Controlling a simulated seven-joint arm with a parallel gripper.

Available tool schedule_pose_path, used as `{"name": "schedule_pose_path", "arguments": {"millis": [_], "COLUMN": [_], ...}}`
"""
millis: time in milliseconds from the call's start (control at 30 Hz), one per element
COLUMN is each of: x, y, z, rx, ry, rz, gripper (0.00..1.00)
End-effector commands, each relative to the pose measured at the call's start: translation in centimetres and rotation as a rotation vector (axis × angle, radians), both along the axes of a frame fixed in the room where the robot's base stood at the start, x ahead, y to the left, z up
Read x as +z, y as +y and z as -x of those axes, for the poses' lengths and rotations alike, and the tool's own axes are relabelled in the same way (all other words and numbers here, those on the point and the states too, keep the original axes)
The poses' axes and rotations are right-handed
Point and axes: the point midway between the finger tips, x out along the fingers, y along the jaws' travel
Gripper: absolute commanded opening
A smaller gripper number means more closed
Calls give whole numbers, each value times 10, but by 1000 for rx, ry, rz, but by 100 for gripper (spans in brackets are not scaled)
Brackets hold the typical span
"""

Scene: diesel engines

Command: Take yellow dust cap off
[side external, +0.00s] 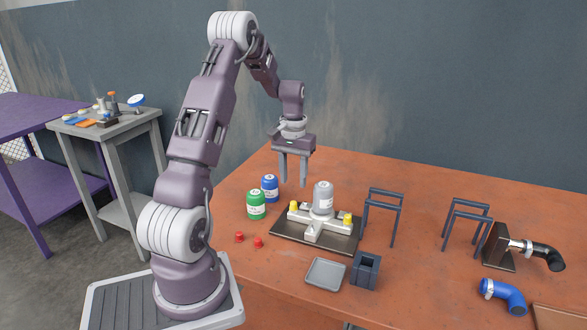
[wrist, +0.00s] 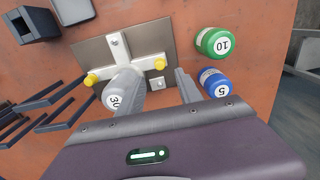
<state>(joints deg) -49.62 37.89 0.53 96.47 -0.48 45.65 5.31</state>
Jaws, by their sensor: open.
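One yellow dust cap (side external: 294,206) is on the left end of a white fitting (side external: 325,228) on a dark plate (side external: 285,231). A second yellow cap (side external: 347,219) is on the right end. Both caps show in the wrist view, one near the middle (wrist: 159,61) and one to the left (wrist: 91,80). A grey canister (side external: 323,198) stands between them at the fitting and shows its 30 label in the wrist view (wrist: 118,92). My gripper (side external: 293,183) is open and empty, pointing down above the plate's back left side, apart from both caps.
A green canister (side external: 256,205) and a blue canister (side external: 269,188) stand left of the plate. Two red caps (side external: 248,240) lie in front of them. A grey tray (side external: 326,274), a dark open box (side external: 365,270) and dark racks (side external: 383,215) stand nearby.

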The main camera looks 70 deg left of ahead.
Motion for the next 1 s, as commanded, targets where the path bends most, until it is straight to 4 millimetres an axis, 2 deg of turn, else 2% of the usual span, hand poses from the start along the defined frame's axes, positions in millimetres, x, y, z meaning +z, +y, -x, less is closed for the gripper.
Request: {"name": "schedule_pose_path", "arguments": {"millis": [500, 700, 1000], "x": [-65, -78, -80], "y": [-1, -1, -1], "z": [0, 0, 0], "rx": [-1, -1, -1], "ry": [1, 1, 0], "rz": [1, 1, 0], "gripper": [42, 42, 42]}}
